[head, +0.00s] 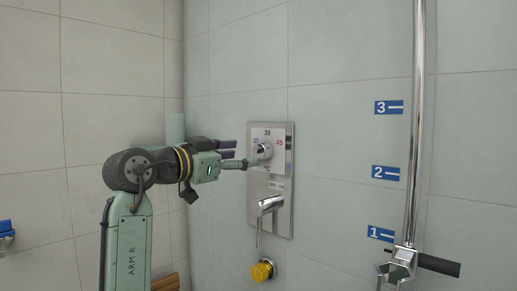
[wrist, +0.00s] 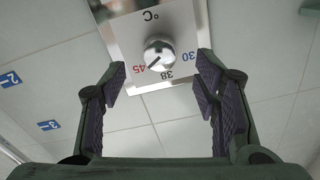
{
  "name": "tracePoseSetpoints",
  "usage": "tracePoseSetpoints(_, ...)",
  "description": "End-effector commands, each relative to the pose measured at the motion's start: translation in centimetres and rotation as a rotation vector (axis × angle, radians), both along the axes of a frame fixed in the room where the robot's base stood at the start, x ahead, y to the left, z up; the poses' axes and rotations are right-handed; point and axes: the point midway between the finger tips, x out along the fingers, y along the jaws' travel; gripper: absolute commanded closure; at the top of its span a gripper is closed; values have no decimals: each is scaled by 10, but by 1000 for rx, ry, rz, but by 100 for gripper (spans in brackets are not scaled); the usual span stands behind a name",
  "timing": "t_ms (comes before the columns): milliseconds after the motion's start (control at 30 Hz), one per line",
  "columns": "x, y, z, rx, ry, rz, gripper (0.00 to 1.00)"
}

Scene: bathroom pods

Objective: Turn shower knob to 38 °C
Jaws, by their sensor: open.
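The shower knob (head: 264,150) is a round chrome dial on the upper part of a metal wall plate. In the wrist view, turned upside down, the knob (wrist: 160,48) shows a dark pointer line aimed toward the red 45 (wrist: 138,69). The black 38 (wrist: 167,77) and blue 30 (wrist: 188,57) lie to the right of that line. My gripper (head: 238,156) is just left of the plate in the head view. In the wrist view my gripper (wrist: 160,78) is open, its two padded fingers apart on either side of the knob, neither visibly touching it.
A chrome lever (head: 268,206) sticks out below the knob on the same plate. A vertical shower rail (head: 416,120) with a handle stands at right, beside blue number labels (head: 386,173).

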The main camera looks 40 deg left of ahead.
Motion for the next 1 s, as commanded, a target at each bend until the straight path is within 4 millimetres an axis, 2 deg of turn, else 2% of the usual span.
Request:
tracePoseSetpoints(200, 39, -3, 2, 0, 0, -1, 44)
tracePoseSetpoints(367, 53, -3, 1, 0, -1, 0, 44)
tracePoseSetpoints(700, 57, -4, 0, 1, -2, 0, 44)
tracePoseSetpoints(1000, 57, -4, 0, 1, -2, 0, 63)
